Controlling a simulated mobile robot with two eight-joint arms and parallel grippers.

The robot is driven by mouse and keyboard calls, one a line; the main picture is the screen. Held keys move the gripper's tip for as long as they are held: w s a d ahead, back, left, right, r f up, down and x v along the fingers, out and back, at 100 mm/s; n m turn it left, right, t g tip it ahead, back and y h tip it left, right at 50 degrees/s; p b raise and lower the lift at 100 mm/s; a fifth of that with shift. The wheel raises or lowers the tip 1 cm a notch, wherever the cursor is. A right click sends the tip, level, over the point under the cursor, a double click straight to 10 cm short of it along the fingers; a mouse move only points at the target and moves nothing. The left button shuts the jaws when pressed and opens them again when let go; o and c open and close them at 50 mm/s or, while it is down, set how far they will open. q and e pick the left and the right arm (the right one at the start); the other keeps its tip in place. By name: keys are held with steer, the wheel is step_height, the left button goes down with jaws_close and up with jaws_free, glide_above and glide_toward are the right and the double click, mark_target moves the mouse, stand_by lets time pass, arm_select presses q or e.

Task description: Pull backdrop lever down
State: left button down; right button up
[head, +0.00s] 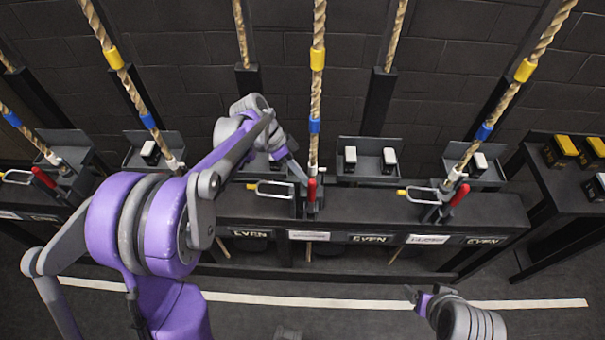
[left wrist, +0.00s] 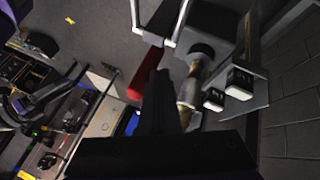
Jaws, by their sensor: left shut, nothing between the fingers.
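Three red levers stand on the black rail in the head view: one at the left (head: 44,177), one in the middle (head: 312,190) and one at the right (head: 459,195). No readable label shows which is the backdrop one. My left gripper (head: 299,174) is shut and empty, just left of the middle lever near its upper part. In the left wrist view a red lever (left wrist: 138,80) lies close beside the dark shut fingers (left wrist: 158,92); contact cannot be told. My right gripper (head: 418,296) is low at the right, far from the levers, its jaws unclear.
Ropes with yellow and blue bands rise behind the levers, the middle rope (head: 316,90) near my left gripper. Metal loops (head: 270,190) stick out from the rail. A side table (head: 560,190) with yellow-topped boxes stands at the right.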

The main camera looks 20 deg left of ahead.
arm_select(q)
steer(key=s+d+f+m+t+y+b, duration=0.1)
steer(key=s+d+f+m+t+b, duration=0.1)
steer(key=s, duration=0.5)
steer(key=s+d+f+m+t+y+b, duration=0.1)
steer(key=s+d+f+m+t+b, duration=0.1)
steer(key=s+f+t+b, duration=0.3)
steer(key=shift+s+d+f+t, duration=0.15)
steer(key=shift+s+f+t, duration=0.9)
steer(key=shift+s+t, duration=0.8)
steer(key=shift+w+f+t, duration=0.1)
steer(key=shift+w+t, duration=0.05)
steer(key=shift+t, duration=0.1)
